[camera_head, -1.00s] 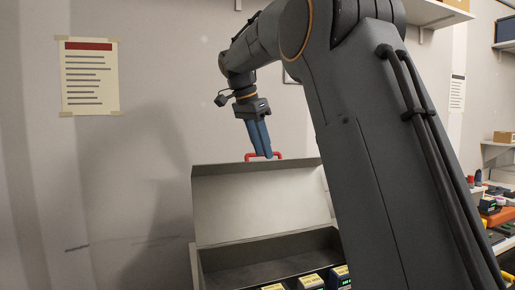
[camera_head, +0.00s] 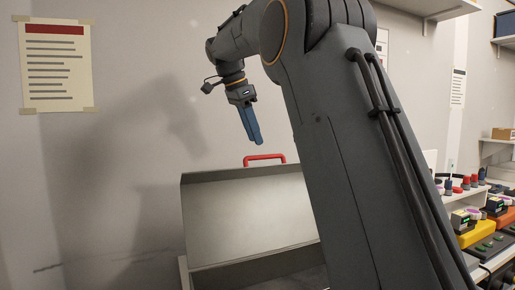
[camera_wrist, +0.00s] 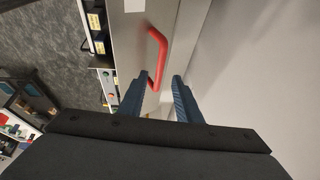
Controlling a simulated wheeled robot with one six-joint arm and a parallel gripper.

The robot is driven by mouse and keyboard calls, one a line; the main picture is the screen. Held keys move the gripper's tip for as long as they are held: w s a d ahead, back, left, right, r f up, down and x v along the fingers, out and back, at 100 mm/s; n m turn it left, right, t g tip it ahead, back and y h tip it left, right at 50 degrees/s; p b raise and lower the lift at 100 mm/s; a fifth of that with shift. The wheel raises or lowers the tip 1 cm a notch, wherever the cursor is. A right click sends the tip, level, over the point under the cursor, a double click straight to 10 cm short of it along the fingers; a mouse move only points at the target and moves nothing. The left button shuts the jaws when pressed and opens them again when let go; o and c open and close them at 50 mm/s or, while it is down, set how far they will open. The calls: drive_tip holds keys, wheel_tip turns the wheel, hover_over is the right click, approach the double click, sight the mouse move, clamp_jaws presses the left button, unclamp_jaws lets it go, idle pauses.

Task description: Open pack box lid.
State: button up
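The grey pack box (camera_head: 290,284) has its lid (camera_head: 250,222) raised, with the pale inner face showing. A red handle (camera_head: 264,158) stands on the lid's top edge. My gripper (camera_head: 256,141) points down with its blue fingers a little above the handle, apart from it. The wrist view shows the two fingers of my gripper (camera_wrist: 161,77) spread, with the red handle (camera_wrist: 160,45) beyond them and nothing held. My arm hides the box's right side in the head view.
A wall with a posted sheet (camera_head: 57,66) stands behind the box. A bench at the right carries several coloured devices, including a yellow one (camera_head: 478,234). Shelves (camera_head: 430,8) hang at the upper right. The space left of the box looks clear.

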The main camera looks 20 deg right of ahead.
drive_tip(key=shift+p+x, duration=0.55)
drive_tip(key=shift+x, duration=2.15)
clamp_jaws()
